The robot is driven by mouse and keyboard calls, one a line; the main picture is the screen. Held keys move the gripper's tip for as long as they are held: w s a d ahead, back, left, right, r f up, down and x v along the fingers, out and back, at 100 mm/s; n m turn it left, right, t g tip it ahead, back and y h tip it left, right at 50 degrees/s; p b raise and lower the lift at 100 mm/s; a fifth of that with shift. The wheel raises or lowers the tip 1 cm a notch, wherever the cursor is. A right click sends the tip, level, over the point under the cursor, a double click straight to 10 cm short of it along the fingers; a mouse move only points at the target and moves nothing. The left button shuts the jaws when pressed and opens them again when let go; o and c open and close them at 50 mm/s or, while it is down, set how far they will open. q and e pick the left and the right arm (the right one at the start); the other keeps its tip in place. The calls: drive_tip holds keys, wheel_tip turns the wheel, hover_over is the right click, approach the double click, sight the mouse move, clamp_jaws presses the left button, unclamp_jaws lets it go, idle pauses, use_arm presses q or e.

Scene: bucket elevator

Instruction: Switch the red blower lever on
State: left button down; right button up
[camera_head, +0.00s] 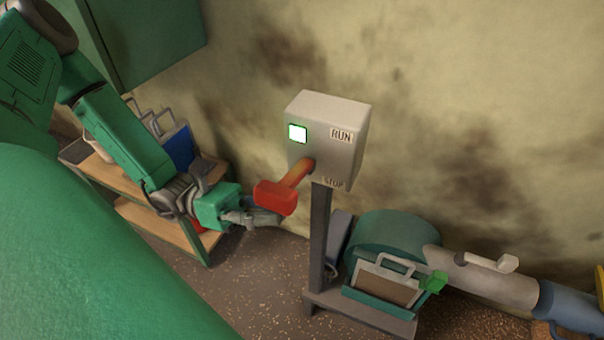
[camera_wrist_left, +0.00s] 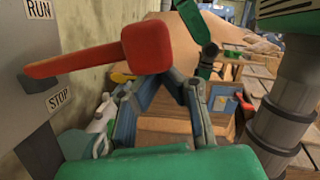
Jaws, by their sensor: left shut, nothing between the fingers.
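The red blower lever (camera_head: 276,196) sticks out from the front of a pale switch box (camera_head: 338,115), between a RUN label above and a STOP label below. It also shows in the left wrist view (camera_wrist_left: 147,47), with its block-shaped handle pointing away from the box and slightly up in the picture. My left gripper (camera_head: 272,217) is shut and empty, just under and beside the handle in the head view. In the left wrist view its fingertips (camera_wrist_left: 170,78) are just below the handle. I cannot tell if they touch it. My right gripper is not in view.
A lit white-green square (camera_head: 297,133) is on the box. A dark post (camera_head: 320,235) holds the box up. A green rounded machine (camera_head: 395,238) with a grey pipe (camera_head: 485,278) stands right of it. A wooden shelf (camera_head: 160,215) is behind my left arm.

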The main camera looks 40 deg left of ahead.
sight(268, 192)
use_arm(q)
drive_tip(key=shift+w+a+r+n+t+p, duration=0.1)
drive_tip(key=shift+a+r+n+t+p, duration=0.15)
drive_tip(key=shift+a+r+n+p, duration=0.25)
drive_tip(key=shift+w+a+r+n+t+p, duration=0.1)
drive_tip(key=shift+a+r+n+t+p, duration=0.2)
drive_tip(key=shift+r+n+p, duration=0.35)
drive_tip(key=shift+a+r, duration=0.1)
drive_tip(key=shift+a, duration=0.1)
drive_tip(key=shift+w+r, duration=0.1)
drive_tip(key=shift+r, duration=0.05)
drive_tip(key=shift+d+r+p, duration=0.15)
drive_tip(key=shift+d+p, duration=0.05)
drive_tip(key=shift+p, duration=0.2)
drive_tip(key=shift+w+d+r, duration=0.1)
drive_tip(key=shift+d+r, duration=0.15)
drive_tip(key=shift+d, duration=0.2)
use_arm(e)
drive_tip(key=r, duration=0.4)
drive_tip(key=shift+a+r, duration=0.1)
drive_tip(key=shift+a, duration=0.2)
use_arm(q)
drive_tip(key=shift+a, duration=0.15)
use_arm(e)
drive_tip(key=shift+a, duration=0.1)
